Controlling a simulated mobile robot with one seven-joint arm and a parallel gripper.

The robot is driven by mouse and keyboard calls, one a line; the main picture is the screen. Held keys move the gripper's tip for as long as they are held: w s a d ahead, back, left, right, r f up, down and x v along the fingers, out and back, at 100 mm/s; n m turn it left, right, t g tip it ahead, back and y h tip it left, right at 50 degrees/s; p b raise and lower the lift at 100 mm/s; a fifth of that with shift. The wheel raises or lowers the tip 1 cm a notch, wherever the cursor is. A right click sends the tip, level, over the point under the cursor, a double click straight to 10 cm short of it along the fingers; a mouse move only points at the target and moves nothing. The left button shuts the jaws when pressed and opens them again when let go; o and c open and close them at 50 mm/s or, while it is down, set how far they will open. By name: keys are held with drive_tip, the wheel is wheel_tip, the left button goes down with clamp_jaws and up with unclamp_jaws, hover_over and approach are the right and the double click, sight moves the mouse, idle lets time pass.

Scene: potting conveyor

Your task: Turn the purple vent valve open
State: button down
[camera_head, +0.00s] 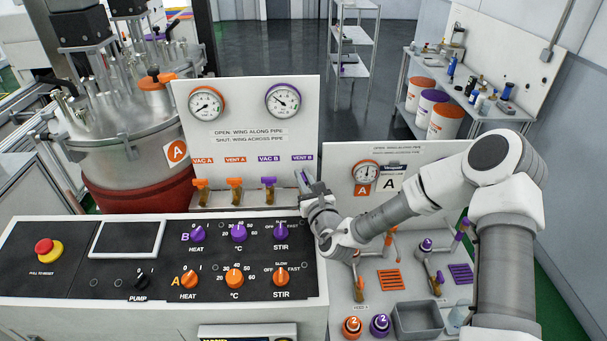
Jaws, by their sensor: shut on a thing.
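The panel has a row of valves under printed labels. The VENT B label (302,158) is at the right end, and the valve below it is mostly covered by my gripper. My gripper (304,182) is at that place and shut on the valve's wing, with a little purple showing between the fingers. Which way the wing points cannot be told. Beside it on the left is the purple VAC B valve (268,184). The orange VENT A valve (235,185) and the orange VAC A valve (202,186) are further left.
A black control desk (110,285) with knobs and a red button (48,250) lies in front. A steel vessel (120,150) stands at left. Orange and purple valves, a grey bin (418,320) and a second gauge panel (345,200) lie at right.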

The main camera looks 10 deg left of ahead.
drive_tip(key=shift+r, duration=0.2)
drive_tip(key=c, duration=0.9)
unclamp_jaws()
drive_tip(key=shift+f, duration=0.1)
drive_tip(key=v, duration=1.7)
drive_tip(key=shift+s, duration=0.2)
